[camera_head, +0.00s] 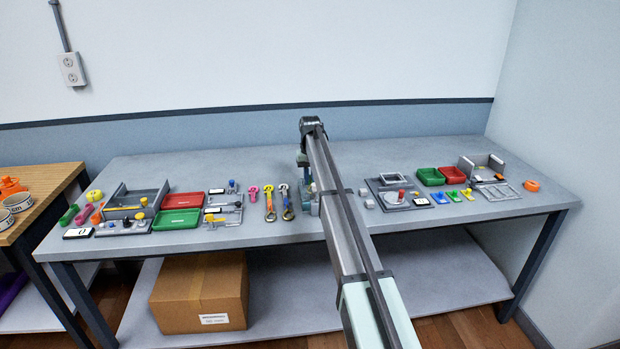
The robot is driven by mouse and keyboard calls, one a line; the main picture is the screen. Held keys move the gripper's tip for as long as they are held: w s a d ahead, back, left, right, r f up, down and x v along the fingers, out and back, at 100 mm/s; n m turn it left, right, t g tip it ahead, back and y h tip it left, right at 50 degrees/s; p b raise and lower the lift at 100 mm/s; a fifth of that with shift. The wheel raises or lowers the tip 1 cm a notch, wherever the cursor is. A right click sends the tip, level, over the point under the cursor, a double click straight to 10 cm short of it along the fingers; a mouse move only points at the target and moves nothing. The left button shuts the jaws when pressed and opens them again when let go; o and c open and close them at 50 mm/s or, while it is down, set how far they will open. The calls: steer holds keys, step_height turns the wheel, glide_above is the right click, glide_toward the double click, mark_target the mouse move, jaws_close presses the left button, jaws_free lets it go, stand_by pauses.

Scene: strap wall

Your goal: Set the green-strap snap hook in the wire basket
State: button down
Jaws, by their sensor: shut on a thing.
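My gripper (313,208) points down at the tabletop beside my arm, which hides much of it. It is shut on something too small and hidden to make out. No wire basket is clear in this view; my arm covers part of the table.
The long grey table (260,232) has a clear front strip. A green tray (430,177), a red tray (453,174) and small fixtures stand right. A cardboard box (199,292) sits on the shelf below.

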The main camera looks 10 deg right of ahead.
steer(key=c, duration=1)
jaws_free()
steer(key=shift+o, duration=0.7)
steer(key=shift+r, duration=0.15)
steer(key=shift+o, duration=0.8)
steer(key=shift+r, duration=2.85)
